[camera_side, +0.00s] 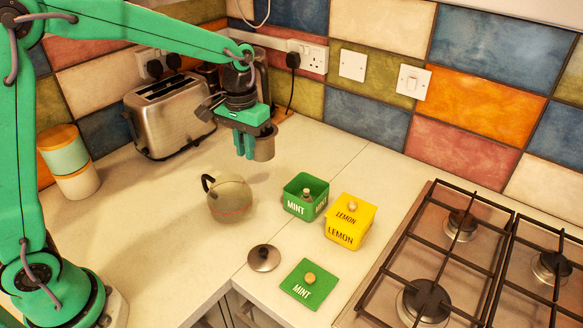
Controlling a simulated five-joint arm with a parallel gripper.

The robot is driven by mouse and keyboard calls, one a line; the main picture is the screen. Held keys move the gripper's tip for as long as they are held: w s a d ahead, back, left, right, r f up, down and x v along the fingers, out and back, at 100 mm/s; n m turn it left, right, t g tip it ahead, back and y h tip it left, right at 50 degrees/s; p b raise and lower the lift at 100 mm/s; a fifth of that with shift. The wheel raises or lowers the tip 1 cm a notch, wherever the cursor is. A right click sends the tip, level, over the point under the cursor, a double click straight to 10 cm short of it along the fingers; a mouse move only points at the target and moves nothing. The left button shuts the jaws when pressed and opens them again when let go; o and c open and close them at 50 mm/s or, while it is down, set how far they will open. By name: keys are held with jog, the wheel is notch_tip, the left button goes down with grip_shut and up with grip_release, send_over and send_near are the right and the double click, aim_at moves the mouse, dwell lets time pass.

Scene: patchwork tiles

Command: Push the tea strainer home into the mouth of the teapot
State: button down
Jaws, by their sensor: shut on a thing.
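The teapot (231,200) is a round, grey-olive pot with a thin red line around it and a dark handle at its upper left. It stands upright on the counter. My gripper (246,151) is above the teapot and a little to its right in the picture, pointing down. It is shut on the tea strainer (264,147), a small grey-brown cup held at the right side of the green fingers, clear of the teapot. The exact grip is partly hidden by the fingers. The teapot's mouth is hard to make out from here.
A dark round lid (263,258) lies in front of the teapot. An open green MINT box (294,207), its lid (310,285) and a yellow LEMON box (341,235) are to the right. A toaster (170,115) stands behind left, a hob (455,265) far right.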

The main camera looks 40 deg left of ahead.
jog(key=s+a+r+n, duration=0.1)
jog(key=s+a+r, duration=0.1)
jog(key=s, duration=0.7)
jog(key=shift+s+a+r, duration=0.15)
jog(key=shift+a+r, duration=0.05)
jog(key=shift+r, duration=0.25)
jog(key=shift+f, duration=0.25)
jog(key=shift+f, duration=2.6)
jog(key=shift+f, duration=3.65)
